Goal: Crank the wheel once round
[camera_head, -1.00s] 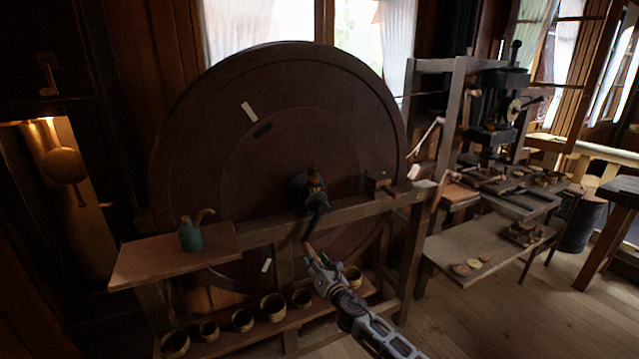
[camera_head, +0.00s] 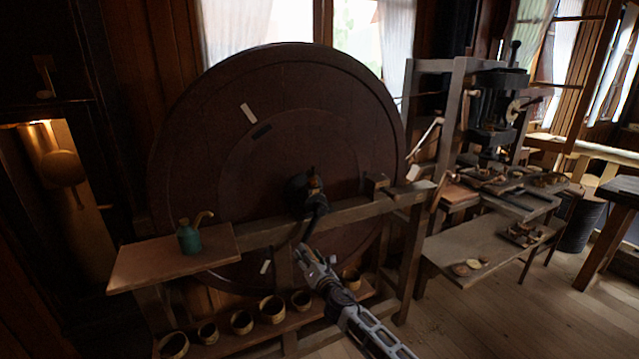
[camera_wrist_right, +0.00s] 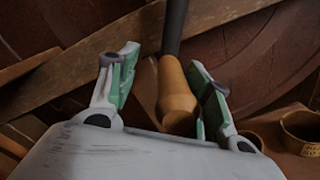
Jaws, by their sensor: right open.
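The large dark wooden wheel (camera_head: 215,150) stands upright behind a wooden frame. Its hub carries a black crank arm (camera_head: 315,207) that points downward. The crank's tan wooden handle (camera_wrist_right: 176,88) shows clearly in the right wrist view; in the head view it is mostly hidden at my gripper. My right gripper (camera_head: 306,257) is at the crank's lower end. In the right wrist view my right gripper (camera_wrist_right: 165,78) is open, with the handle between its two green-padded fingers and a gap visible on the left side. My left gripper is not in view.
A green oil can (camera_head: 189,239) stands on a shelf (camera_head: 150,266) left of the crank. A wooden rail (camera_head: 355,212) crosses in front of the wheel. Several small bowls (camera_head: 242,321) line a low shelf below. A workbench (camera_head: 480,250) stands at right.

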